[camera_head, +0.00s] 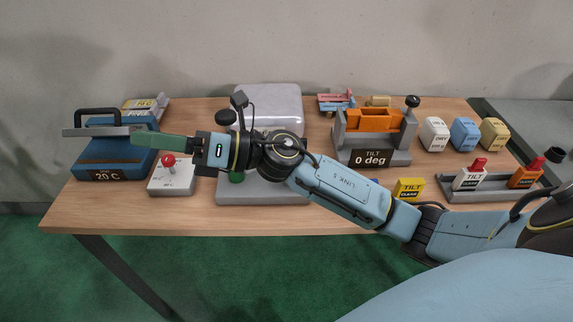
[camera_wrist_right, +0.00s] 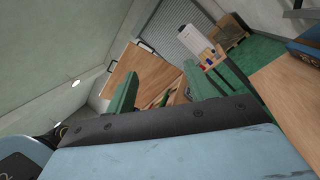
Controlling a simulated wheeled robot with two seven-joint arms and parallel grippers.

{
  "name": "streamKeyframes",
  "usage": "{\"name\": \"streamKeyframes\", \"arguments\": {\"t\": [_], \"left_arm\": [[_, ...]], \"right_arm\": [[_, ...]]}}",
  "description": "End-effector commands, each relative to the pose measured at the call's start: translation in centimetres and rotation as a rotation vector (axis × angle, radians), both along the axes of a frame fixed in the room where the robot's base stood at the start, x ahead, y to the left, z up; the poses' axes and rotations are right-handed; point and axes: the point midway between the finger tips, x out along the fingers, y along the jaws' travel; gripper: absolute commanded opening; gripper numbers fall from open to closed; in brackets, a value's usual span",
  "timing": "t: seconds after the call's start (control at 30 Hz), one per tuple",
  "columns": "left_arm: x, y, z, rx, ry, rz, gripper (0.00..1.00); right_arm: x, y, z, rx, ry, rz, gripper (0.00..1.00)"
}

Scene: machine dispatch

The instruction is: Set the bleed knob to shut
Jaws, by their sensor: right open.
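My right arm reaches across the table from the right in the head view. Its gripper (camera_head: 140,139) points left, above and behind a small white box with a red-topped lever, near a blue box. In the right wrist view its green fingers (camera_wrist_right: 160,80) stand apart with nothing between them. A green knob (camera_head: 236,177) shows partly below my wrist, on the front of a grey machine (camera_head: 262,192) with a pale cover. A dark round knob (camera_head: 226,117) shows above my wrist. I cannot tell which is the bleed knob, nor read any setting. My left gripper is out of view.
The blue box (camera_head: 98,160) reads 20 C. The red-topped lever (camera_head: 168,160) stands on its white box. An orange tilt fixture (camera_head: 373,121) reads 0 deg. Bare wood (camera_head: 120,215) lies along the front edge.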

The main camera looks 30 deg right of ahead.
Motion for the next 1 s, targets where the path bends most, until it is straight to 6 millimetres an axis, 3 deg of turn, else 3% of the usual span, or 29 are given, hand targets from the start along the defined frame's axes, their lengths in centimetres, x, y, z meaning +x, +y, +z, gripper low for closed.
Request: {"name": "streamKeyframes", "arguments": {"t": [0.13, 0.27, 0.4, 0.53, 0.6, 0.73, 0.87, 1.0], "left_arm": [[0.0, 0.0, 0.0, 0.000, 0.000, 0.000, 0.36], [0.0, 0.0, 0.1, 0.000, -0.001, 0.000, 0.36], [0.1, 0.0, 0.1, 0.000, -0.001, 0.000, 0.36], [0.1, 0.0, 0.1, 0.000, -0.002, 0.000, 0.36], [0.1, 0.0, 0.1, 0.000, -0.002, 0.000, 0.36], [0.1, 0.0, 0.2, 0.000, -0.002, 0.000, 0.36], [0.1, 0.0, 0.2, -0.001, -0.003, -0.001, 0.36], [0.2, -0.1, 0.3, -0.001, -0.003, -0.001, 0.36]], "right_arm": [[-1.2, 1.1, -2.8, -0.444, -0.311, 0.203, 0.54], [-0.8, -1.5, -6.7, -0.843, -0.505, 0.378, 0.54], [0.8, -8.1, -9.6, -1.271, -0.608, 0.568, 0.54], [2.1, -15.3, -9.9, -1.597, -0.593, 0.720, 0.54], [2.5, -18.5, -9.3, -1.725, -0.560, 0.784, 0.54], [2.7, -22.7, -8.2, -1.873, -0.490, 0.865, 0.54], [2.6, -24.4, -7.9, -1.927, -0.454, 0.901, 0.54], [2.5, -24.5, -9.4, -1.931, -0.444, 0.909, 0.54]]}}
